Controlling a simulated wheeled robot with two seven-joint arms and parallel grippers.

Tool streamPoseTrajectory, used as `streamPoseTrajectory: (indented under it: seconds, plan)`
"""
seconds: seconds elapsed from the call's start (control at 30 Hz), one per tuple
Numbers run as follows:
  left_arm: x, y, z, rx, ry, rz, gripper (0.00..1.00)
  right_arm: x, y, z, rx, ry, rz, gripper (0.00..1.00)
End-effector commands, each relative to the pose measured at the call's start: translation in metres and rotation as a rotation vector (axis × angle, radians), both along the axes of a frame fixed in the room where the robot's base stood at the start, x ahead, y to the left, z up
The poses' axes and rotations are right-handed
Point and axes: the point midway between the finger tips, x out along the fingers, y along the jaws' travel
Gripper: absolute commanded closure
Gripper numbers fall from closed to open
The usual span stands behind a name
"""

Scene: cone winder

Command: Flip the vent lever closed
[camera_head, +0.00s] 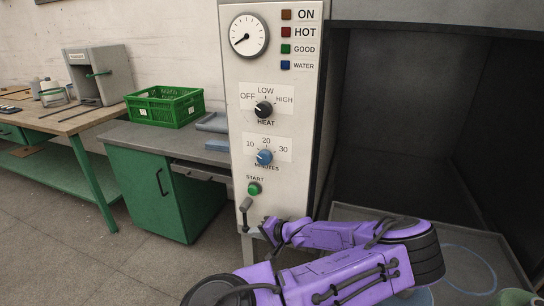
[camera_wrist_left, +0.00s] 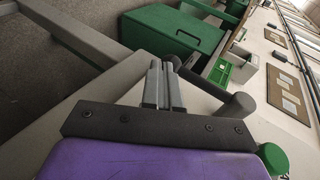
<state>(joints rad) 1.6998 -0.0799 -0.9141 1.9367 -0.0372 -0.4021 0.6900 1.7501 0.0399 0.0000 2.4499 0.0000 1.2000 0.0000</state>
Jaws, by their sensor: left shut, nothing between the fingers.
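The vent lever (camera_head: 246,206) is a small grey handle low on the light control panel, just under the green START button. Its rounded grip points up, tilted slightly right, in the head view. In the left wrist view the lever (camera_wrist_left: 236,107) is a dark grey stub right of my fingers. My left gripper (camera_head: 267,230) is just right of and slightly below the lever in the head view. In the left wrist view its two grey fingers (camera_wrist_left: 163,72) are together with nothing between them. Whether they touch the lever is unclear. My right gripper is not in view.
The control panel (camera_head: 240,120) carries a gauge, HEAT and MINUTES knobs and the START button (camera_head: 254,188). A dark open chamber (camera_head: 410,120) is at right. A green crate (camera_head: 164,106) stands on a bench at left. Open floor lies left of the panel.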

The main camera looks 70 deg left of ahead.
Motion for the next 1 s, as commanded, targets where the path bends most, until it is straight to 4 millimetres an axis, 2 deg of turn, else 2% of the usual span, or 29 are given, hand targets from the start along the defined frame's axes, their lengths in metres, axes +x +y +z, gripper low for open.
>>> streamPoseTrajectory:
  seconds: [0.3, 0.43, 0.8, 1.0]
  plan:
    - [-0.005, 0.000, -0.001, -0.001, 0.005, 0.008, 1.00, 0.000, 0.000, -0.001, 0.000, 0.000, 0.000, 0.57]
    - [0.001, -0.006, 0.003, -0.001, 0.004, 0.006, 1.00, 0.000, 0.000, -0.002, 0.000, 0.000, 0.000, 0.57]
    - [0.047, -0.060, 0.042, 0.004, 0.000, -0.004, 1.00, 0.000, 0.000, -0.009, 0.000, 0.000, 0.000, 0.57]
    - [0.057, -0.074, 0.053, 0.004, 0.001, -0.001, 1.00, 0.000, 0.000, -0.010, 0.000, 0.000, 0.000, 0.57]
